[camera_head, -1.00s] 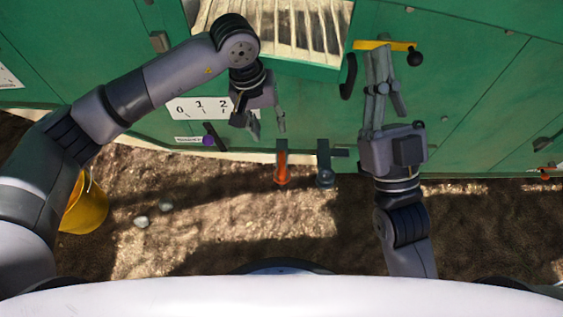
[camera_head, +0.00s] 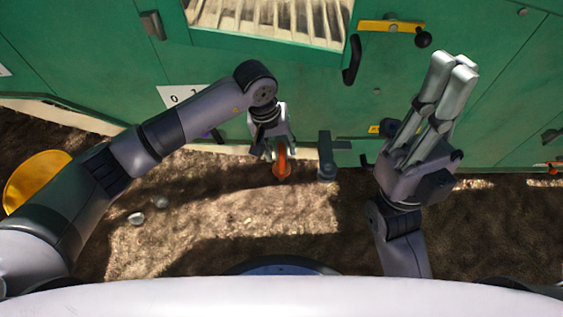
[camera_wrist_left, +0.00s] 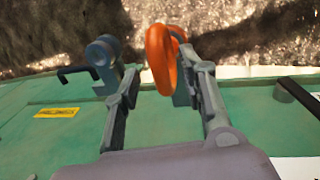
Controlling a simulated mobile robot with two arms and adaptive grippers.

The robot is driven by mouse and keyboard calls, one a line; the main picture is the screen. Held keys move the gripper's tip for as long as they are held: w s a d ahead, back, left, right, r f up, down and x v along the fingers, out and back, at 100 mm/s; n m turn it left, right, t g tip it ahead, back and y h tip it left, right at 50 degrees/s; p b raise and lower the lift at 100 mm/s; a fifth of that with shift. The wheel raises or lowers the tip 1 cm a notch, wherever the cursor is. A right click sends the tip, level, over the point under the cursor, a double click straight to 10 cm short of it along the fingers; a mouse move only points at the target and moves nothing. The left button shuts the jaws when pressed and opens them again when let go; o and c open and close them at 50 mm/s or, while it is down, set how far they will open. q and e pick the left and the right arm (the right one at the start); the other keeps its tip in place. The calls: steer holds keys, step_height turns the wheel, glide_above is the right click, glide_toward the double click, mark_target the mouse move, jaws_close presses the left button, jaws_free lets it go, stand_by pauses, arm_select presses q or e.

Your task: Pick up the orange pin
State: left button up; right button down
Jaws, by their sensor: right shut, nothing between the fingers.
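The orange pin (camera_head: 282,163) sits at the lower edge of the green machine, its ring end toward me. It also shows in the left wrist view (camera_wrist_left: 161,55), close to the right-hand finger. My left gripper (camera_head: 275,150) is open at the pin, with the fingers apart and the pin between them, nearer one finger. In the left wrist view, the left gripper (camera_wrist_left: 160,75) shows no closed grip on it. My right gripper (camera_head: 453,70) is shut and empty, in front of the green panel on the right.
A grey bracket with a round end (camera_head: 326,160) stands just right of the pin. A yellow lever with a black knob (camera_head: 392,27) is on the panel above. A yellow bucket (camera_head: 35,178) stands at left. Small pale onions or stones (camera_head: 137,218) lie on the ground.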

arm_select(q)
steer(key=f, duration=0.2)
steer(key=shift+d+f, duration=0.3)
steer(key=shift+f, duration=0.05)
steer(key=shift+c, duration=0.5)
jaws_close()
steer(key=shift+r, duration=0.1)
